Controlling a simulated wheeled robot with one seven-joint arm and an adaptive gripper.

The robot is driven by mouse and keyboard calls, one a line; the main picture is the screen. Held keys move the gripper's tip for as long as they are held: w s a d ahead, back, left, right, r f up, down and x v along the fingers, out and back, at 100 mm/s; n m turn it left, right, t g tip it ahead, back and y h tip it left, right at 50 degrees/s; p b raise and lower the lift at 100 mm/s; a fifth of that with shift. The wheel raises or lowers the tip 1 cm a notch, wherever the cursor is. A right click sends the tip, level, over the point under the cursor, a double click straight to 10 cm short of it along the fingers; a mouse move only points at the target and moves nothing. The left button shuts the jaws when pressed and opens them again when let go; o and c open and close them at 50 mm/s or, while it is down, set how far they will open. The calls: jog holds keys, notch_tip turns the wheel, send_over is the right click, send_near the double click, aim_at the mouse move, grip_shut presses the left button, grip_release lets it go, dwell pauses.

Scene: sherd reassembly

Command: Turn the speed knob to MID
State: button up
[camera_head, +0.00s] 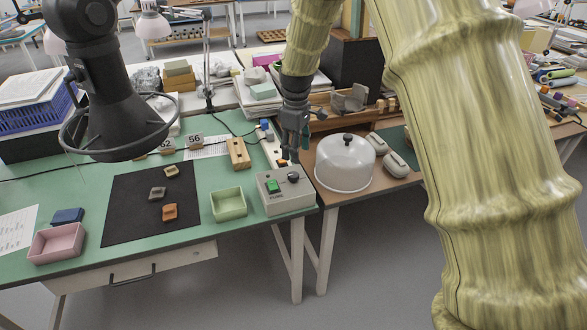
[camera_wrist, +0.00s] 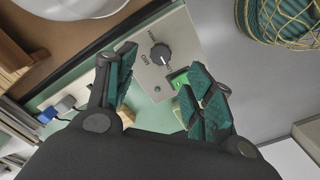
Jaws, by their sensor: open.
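The speed knob (camera_head: 293,177) is a dark round knob on top of a light grey control box (camera_head: 288,200), to the right of a green button (camera_head: 272,186). In the wrist view the knob (camera_wrist: 160,53) has small lettering around it, with what looks like MID on its left side. A pale mark shows at its lower right edge; the exact setting is hard to read. My gripper (camera_head: 291,152) is above and slightly behind the box, pointing down. In the wrist view its teal-padded fingers (camera_wrist: 164,68) are spread and empty, with the knob showing beyond and between them.
A white dome (camera_head: 345,162) stands to the right of the box on the brown table. A green tray (camera_head: 229,204) is close to its left, and a wooden block (camera_head: 238,153) stands behind. A black mat (camera_head: 125,208) with several sherds lies further left.

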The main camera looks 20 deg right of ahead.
aim_at(294, 174)
jog(key=f, duration=0.6)
jog(key=f+p, duration=0.1)
jog(key=f, duration=0.2)
jog(key=shift+w+a+f, duration=0.15)
jog(key=shift+a, duration=0.15)
jog(key=c, duration=1)
